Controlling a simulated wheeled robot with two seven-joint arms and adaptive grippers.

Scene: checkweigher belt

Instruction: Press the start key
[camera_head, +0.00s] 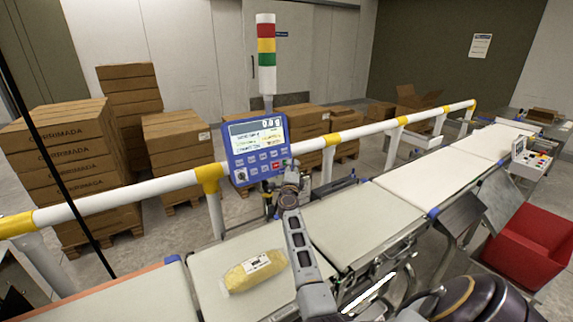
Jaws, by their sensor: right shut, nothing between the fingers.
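The blue control panel (236,160) stands on a post behind the belt, with a lit display (257,133) and rows of small keys below it. A red key (277,166) shows at the lower right and a round dark knob (241,175) at the lower left. The key labels are too small to read, so I cannot tell which is the start key. My right gripper (291,171) is shut and empty, at the panel's lower right corner, close to the red key. I cannot tell whether it touches the panel. My left gripper is not in view.
A yellow wrapped pack (255,271) lies on the near belt (215,262). A white and yellow rail (130,211) runs behind the belts. A red bin (530,245) and a small button box (531,158) are at the right. Stacked cartons (70,160) stand behind the rail.

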